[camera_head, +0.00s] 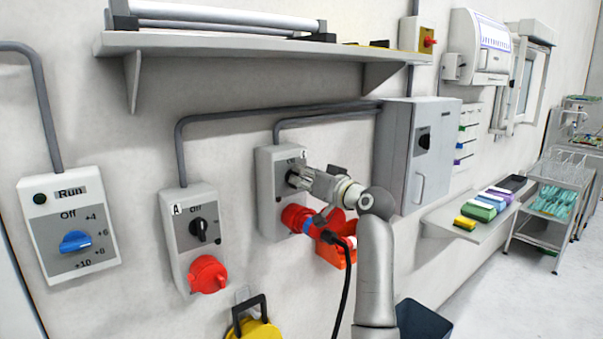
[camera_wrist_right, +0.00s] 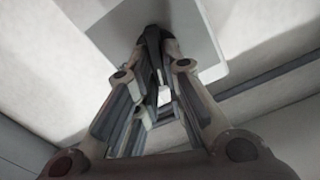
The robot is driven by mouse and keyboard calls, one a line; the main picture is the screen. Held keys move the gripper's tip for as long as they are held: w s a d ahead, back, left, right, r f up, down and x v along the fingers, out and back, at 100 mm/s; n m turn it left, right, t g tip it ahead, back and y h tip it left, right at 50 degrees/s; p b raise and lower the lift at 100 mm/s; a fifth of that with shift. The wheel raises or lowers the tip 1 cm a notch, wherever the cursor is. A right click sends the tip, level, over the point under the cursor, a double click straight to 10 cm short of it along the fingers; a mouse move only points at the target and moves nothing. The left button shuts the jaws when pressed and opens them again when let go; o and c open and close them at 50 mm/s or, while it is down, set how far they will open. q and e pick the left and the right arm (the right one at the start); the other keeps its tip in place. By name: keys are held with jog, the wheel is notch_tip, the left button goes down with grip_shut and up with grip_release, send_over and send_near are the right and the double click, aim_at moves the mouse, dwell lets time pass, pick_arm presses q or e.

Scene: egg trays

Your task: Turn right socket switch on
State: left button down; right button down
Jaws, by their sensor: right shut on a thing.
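The right socket box (camera_head: 267,190) is a grey wall box with a dark rotary switch (camera_head: 292,178) on its upper front. My right gripper (camera_head: 299,180) is at this switch, with its fingers shut on the knob. In the right wrist view the gripper (camera_wrist_right: 155,50) points at the grey box face (camera_wrist_right: 195,40), with its fingertips closed around the dark knob. The fingers hide most of the knob, so its exact angle cannot be told. A red plug (camera_head: 298,218) with a blue ring sits in the socket below the switch. My left gripper is not in view.
A second socket box (camera_head: 180,245) marked A, with a black switch and red cover, is to the left. A control box (camera_head: 50,215) with a blue knob is farther left. A shelf (camera_head: 200,45) is above. A black cable (camera_head: 347,290) hangs beside my right arm.

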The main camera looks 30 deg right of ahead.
jog(key=m+p, duration=0.1)
jog(key=m, duration=0.1)
jog(key=m+p, duration=0.1)
jog(key=shift+d+m, duration=0.2)
jog(key=shift+m, duration=0.2)
jog(key=m+p, duration=0.1)
jog(key=m, duration=0.1)
jog(key=shift+d+f+m+p, duration=0.1)
jog(key=shift+m+p, duration=0.25)
jog(key=shift+m, duration=0.05)
jog(key=m+p, duration=0.3)
jog(key=m, duration=0.1)
jog(key=shift+d+f, duration=0.1)
jog(key=shift+f, duration=0.1)
jog(key=shift+f+m+p, duration=0.15)
jog(key=shift+m+p, duration=0.4)
jog(key=shift+m, duration=0.3)
jog(key=shift+f+m+p, duration=0.15)
jog(key=shift+m+p, duration=0.4)
jog(key=shift+m, duration=0.3)
jog(key=c, duration=1.5)
grip_release()
